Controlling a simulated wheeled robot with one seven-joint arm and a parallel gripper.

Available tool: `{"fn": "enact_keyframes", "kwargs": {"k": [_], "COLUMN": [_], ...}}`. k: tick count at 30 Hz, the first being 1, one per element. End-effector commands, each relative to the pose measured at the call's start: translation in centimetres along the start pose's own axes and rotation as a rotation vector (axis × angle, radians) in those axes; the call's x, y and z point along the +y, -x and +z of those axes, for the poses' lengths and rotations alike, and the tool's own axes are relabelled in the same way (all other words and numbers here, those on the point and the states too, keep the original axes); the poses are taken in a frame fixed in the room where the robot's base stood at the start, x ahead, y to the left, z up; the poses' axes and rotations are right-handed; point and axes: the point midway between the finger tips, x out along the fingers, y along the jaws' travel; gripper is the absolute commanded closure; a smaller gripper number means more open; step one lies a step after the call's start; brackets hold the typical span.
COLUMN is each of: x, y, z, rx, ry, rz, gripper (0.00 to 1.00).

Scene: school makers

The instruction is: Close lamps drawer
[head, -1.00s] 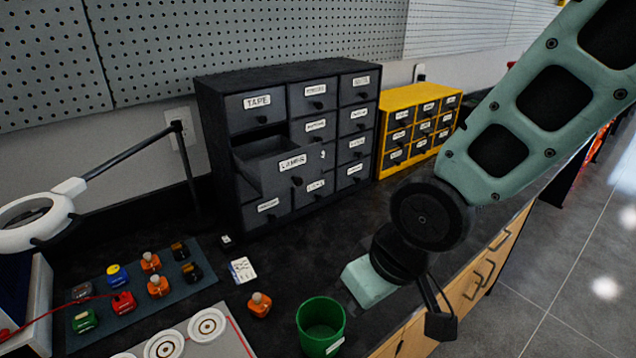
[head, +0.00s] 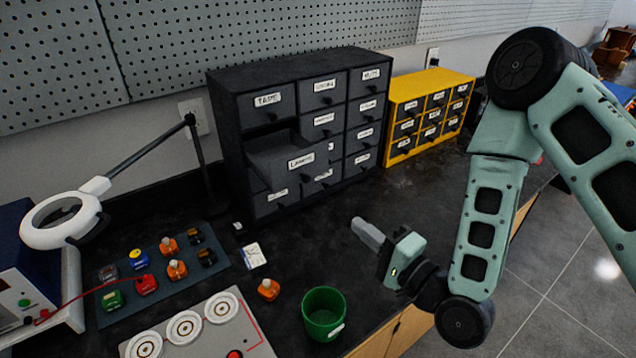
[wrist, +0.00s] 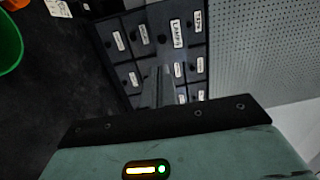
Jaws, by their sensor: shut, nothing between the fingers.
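The lamps drawer (head: 290,160) sticks out of the dark drawer cabinet (head: 228,120), with its label facing me. It also shows in the wrist view (wrist: 178,36), where the picture is turned on its side. My gripper (head: 358,224) is over the worktop, in front and to the right of the open drawer, apart from it. Its fingers are together, with nothing between them, and point toward the cabinet. In the wrist view the fingers (wrist: 158,88) cover part of the cabinet front.
A yellow drawer cabinet (head: 446,78) stands right of the dark one. A green cup (head: 323,314) is near the front edge. A blue-grey mat (head: 215,262) holds several small parts at left. A magnifier lamp (head: 68,218) is further left. The worktop before the cabinet is mostly clear.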

Motion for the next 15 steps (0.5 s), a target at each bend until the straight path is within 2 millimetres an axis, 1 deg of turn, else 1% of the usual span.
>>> {"fn": "enact_keyframes", "kwargs": {"k": [4, 8, 9, 15], "x": [-0.2, -0.1, 0.3, 0.4], "y": [-0.8, -2.6, -2.7, -3.7], "z": [-0.2, -0.3, -0.3, -0.5], "rx": [0.011, 0.012, 0.011, 0.010], "ry": [-0.013, -0.011, -0.011, -0.009], "rz": [-0.018, -0.019, -0.019, -0.020], "gripper": [1.00, 1.00, 1.00, 1.00]}}
